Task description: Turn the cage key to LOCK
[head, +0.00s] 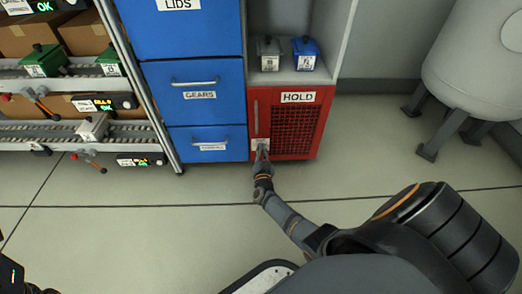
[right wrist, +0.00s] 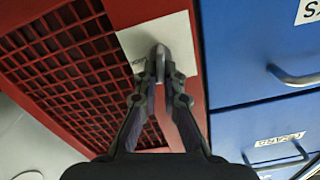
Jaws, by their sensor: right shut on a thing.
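The red cage (head: 318,125) labelled HOLD stands at floor level under an open shelf, its mesh door closed. A pale lock plate (head: 257,141) is at the left of its front; it also shows in the right wrist view (right wrist: 183,38). My right gripper (head: 262,153) is at this plate, its fingers shut on the grey key (right wrist: 159,57). The plate's lettering is partly hidden by the fingers, so I cannot tell which mark the key points to. Dark parts at the lower left corner seem to be my left gripper (head: 14,272), cut off by the frame edge.
Blue drawers (head: 206,95) stand directly left of the cage. A grey box (head: 268,54) and a blue box (head: 304,54) are on the shelf above it. A conveyor rack (head: 75,85) is far left. A grey tank (head: 475,60) on legs is right. The floor between is clear.

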